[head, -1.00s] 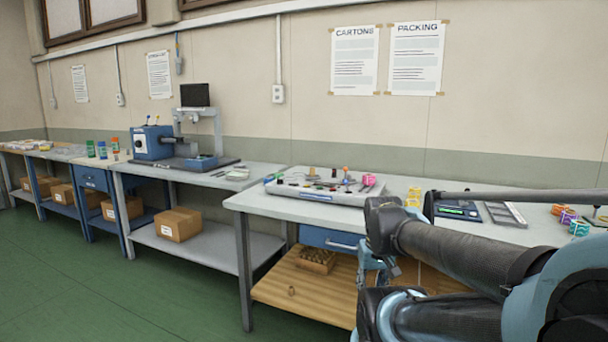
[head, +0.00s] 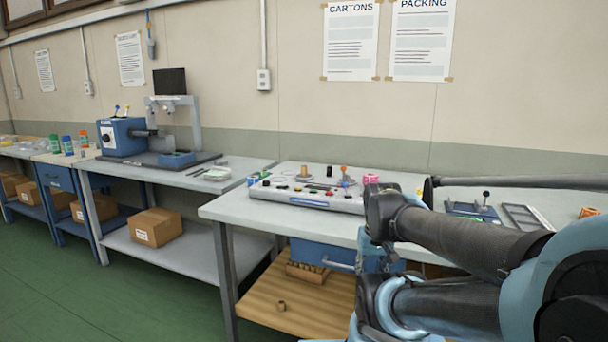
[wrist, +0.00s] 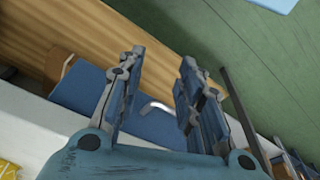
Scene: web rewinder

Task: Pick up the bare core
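A small brown ring-like core (head: 281,305) stands alone on the wooden lower shelf (head: 262,290) of the near bench in the head view. It looks bare. Behind it on that shelf is a box of several similar brown cores (head: 307,271). My gripper (wrist: 160,57) is open and empty in the wrist view, its two fingers well apart. Between and beyond the fingers are the blue drawer and the wooden shelf (wrist: 125,22). I cannot make out the lone core in the wrist view. In the head view my arm hides the gripper's fingers.
The near bench top (head: 235,208) and blue drawer (head: 322,254) overhang the shelf. A bench leg (head: 227,280) stands left of it. A control panel (head: 308,197) sits on top. A carton (head: 156,227) lies under the left bench. Green floor (head: 150,300) in front is clear.

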